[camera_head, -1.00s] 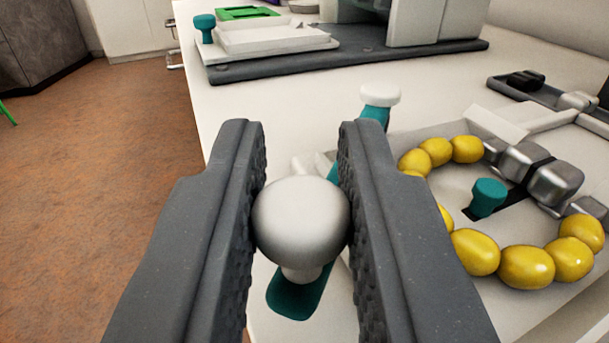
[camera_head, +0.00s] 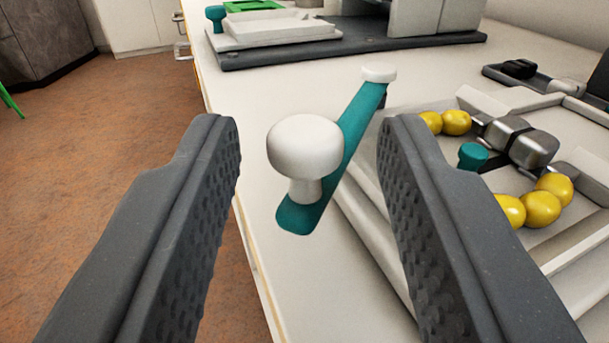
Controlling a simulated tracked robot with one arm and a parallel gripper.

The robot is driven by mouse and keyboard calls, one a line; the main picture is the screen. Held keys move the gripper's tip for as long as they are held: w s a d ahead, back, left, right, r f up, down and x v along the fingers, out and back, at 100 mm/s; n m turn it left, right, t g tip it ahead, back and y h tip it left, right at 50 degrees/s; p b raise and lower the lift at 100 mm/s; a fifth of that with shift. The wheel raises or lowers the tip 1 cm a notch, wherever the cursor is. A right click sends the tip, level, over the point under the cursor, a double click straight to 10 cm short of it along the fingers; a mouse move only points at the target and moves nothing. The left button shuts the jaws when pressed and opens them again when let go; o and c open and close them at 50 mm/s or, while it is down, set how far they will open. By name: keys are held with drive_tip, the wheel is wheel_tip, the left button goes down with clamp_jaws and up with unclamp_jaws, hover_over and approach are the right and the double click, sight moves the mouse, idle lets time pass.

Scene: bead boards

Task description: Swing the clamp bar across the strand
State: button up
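The clamp bar (camera_head: 340,150) is a teal bar with a large white knob (camera_head: 310,147) at its near end and a smaller white cap (camera_head: 379,73) at its far end. It runs along the left side of the bead board (camera_head: 365,212), not over the beads. The strand of yellow beads (camera_head: 541,208) and silver beads (camera_head: 508,137) lies on the board to the right, partly hidden by my right finger. My gripper (camera_head: 305,150) is wide open, its fingers on either side of the knob and apart from it.
A teal peg (camera_head: 473,156) stands inside the bead loop. A dark base (camera_head: 350,48) with a white tray (camera_head: 275,32) and grey blocks lies at the back. Another dark fixture (camera_head: 525,75) is at the right. The table's left edge drops to the brown floor.

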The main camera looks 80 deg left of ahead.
drive_tip(key=v, duration=1.1)
drive_tip(key=shift+d, duration=0.3)
drive_tip(key=shift+s, duration=0.15)
